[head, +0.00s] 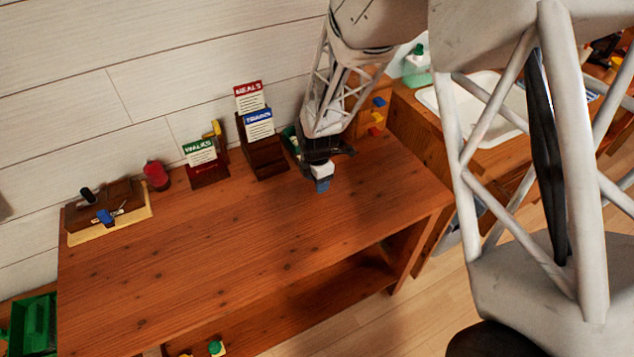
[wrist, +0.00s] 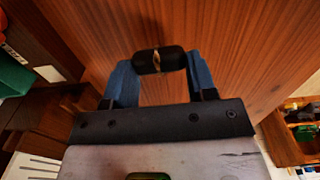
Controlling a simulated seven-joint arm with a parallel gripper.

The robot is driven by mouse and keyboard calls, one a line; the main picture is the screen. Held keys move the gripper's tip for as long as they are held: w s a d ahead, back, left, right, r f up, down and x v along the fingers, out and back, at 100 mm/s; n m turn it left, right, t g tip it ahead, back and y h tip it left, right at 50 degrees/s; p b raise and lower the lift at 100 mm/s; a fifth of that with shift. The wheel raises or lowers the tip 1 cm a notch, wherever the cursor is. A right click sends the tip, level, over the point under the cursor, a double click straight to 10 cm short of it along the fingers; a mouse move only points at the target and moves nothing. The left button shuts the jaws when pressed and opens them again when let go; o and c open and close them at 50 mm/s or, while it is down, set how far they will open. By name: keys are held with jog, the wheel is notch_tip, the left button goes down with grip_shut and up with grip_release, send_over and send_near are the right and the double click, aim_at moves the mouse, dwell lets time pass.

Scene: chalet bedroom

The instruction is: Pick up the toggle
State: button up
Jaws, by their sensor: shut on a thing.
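The toggle (wrist: 150,62) is a short black barrel with a tan band around its middle. In the wrist view it lies crosswise between the two blue fingers of my gripper (wrist: 161,66), which is shut on its ends. Wood grain shows behind it; I cannot tell how far it is above the wood. In the head view my gripper (head: 322,184) points down over the right part of the wooden table (head: 220,235), and I cannot make out the toggle there.
Wooden card holders with a green-headed card (head: 200,152) and red- and blue-headed cards (head: 254,110) stand along the wall. A red object (head: 156,176) and a brown box (head: 105,200) are farther left. A white basin (head: 478,105) is right. The table's front is clear.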

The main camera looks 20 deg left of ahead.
notch_tip(320, 180, up, 2)
jog(key=shift+r, duration=0.1)
jog(key=r, duration=0.1)
send_over(333, 233)
jog(key=shift+r, duration=0.15)
dwell(0.3)
dwell(0.9)
